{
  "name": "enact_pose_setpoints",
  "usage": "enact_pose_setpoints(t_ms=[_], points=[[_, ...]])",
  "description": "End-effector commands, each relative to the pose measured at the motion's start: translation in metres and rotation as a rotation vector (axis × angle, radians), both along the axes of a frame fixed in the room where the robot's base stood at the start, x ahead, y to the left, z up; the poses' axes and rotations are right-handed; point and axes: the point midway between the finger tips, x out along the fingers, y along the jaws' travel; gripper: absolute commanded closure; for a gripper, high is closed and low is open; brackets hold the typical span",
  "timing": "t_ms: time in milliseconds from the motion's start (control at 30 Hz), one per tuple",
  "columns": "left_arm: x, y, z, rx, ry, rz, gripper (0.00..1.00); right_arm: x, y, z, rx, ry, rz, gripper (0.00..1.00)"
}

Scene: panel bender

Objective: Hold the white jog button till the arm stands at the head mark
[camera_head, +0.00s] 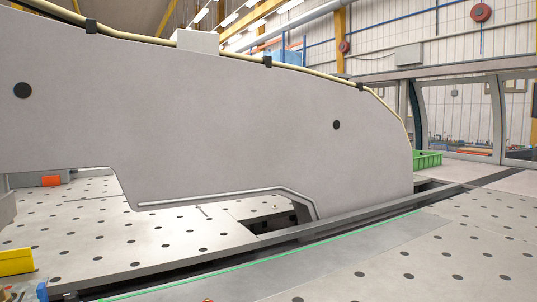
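A large grey arm (230,120) of the machine fills the left and middle of the head view. It spans above the perforated table and its rounded right end comes down near a dark slot. Two dark round spots show on its side, and a cable runs along its top edge. I cannot make out the white jog button or a head mark for certain. Neither of my grippers is in view.
A perforated metal table (450,240) spreads below, with a dark rail slot (300,232) and a green line (270,254) across it. A yellow block (16,262) is at lower left. A green crate (427,159) stands at right, before glazed guards (457,110).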

Motion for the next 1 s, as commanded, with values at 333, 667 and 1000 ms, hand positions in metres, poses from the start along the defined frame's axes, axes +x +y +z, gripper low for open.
enact_pose_setpoints(t_ms=[333, 667, 1000], points=[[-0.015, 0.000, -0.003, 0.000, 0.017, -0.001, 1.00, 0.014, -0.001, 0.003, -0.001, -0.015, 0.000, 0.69], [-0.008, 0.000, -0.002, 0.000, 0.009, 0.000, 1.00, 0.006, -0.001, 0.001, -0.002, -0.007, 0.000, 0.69], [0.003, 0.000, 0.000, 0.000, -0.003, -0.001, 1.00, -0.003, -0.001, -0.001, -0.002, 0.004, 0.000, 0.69]])
